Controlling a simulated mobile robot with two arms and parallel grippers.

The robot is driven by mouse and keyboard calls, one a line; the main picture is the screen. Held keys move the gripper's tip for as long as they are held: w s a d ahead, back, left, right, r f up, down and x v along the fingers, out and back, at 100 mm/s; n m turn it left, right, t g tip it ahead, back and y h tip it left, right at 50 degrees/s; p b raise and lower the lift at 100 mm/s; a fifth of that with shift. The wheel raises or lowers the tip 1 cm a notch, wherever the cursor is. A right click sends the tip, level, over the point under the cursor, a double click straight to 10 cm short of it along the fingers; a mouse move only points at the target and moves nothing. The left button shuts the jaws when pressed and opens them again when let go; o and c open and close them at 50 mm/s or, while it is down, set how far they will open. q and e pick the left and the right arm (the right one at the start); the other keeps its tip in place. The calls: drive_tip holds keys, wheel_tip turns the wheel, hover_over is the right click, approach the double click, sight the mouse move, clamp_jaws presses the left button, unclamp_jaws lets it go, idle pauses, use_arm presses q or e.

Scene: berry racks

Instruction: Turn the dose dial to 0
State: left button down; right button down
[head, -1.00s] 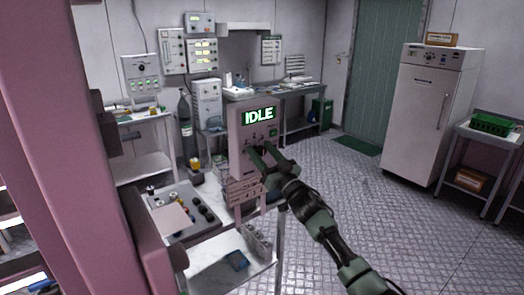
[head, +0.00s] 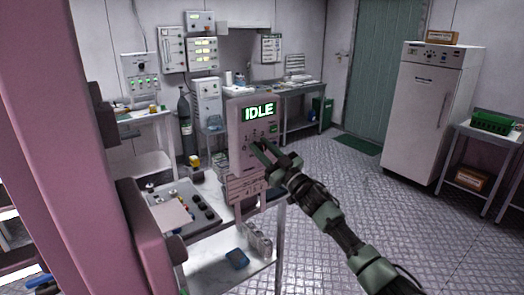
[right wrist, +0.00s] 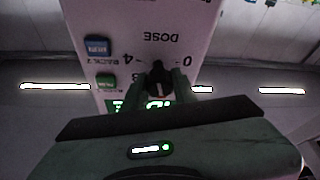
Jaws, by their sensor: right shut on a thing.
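The dose dial (right wrist: 157,82) is a dark knob on the pale front panel of a control box (head: 238,140). The box display reads IDLE. In the right wrist view the panel appears upside down, with the word DOSE above the dial, a 4 at its left and a 0 at its right. My right gripper (right wrist: 160,76) is shut on the dial, one finger on each side. It also shows at the box front in the head view (head: 263,151). A light mark shows on the dial, but I cannot tell which number it points to. My left gripper is not visible.
A blue button (right wrist: 97,46) and a green button (right wrist: 105,80) sit beside the dial on the panel. A white cabinet (head: 425,120) stands at the right; the floor between is clear.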

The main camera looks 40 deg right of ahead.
drive_tip(key=n+y, duration=0.1)
drive_tip(key=n, duration=0.2)
drive_tip(key=n+g+y+b, duration=0.1)
drive_tip(key=n+y, duration=0.1)
drive_tip(key=n, duration=0.1)
drive_tip(key=shift+n, duration=0.3)
drive_tip(key=n+g+y, duration=0.1)
drive_tip(key=n, duration=0.4)
drive_tip(key=shift+n+g+y, duration=0.3)
drive_tip(key=shift+g+y, duration=0.1)
drive_tip(key=n+g, duration=0.1)
drive_tip(key=n, duration=0.2)
drive_tip(key=shift+n+g, duration=0.3)
drive_tip(key=shift+n, duration=0.1)
drive_tip(key=n+g+p, duration=0.1)
drive_tip(key=n, duration=0.2)
drive_tip(key=shift+f+n, duration=0.1)
drive_tip(key=shift+n, duration=0.4)
drive_tip(key=shift+f, duration=0.1)
drive_tip(key=c, duration=1.1)
unclamp_jaws()
